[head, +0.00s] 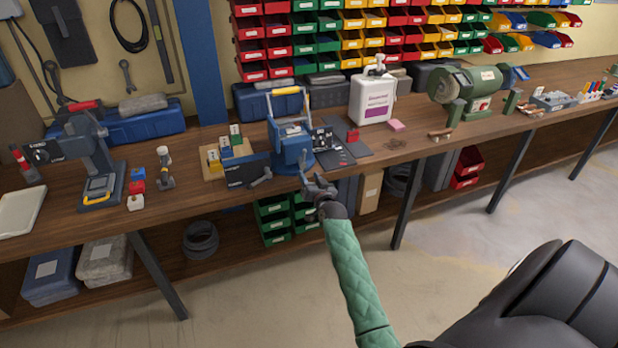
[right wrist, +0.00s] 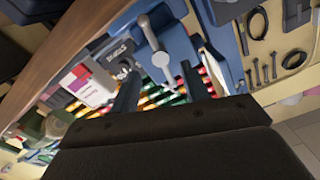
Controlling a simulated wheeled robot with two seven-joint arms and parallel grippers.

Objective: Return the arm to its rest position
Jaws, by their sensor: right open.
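My right gripper (head: 316,182) shows in the head view at the end of my green-sleeved arm, which reaches up from the bottom right. It is in front of the workbench's front edge (head: 372,158), close below a blue device with a yellow handle (head: 290,146). Its two fingers also show in the right wrist view (right wrist: 162,78), spread apart with nothing held between them. Beyond them are blue parts and a grey lever (right wrist: 155,52). The gap between gripper and bench is hard to judge. My left gripper is not in view.
A wooden tray (head: 214,174) with small boxes sits left of the blue device. A white bottle (head: 370,100) and a green bench grinder (head: 468,88) stand to the right. Green bins (head: 275,222) sit on the lower shelf. Open floor (head: 455,225) lies in front.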

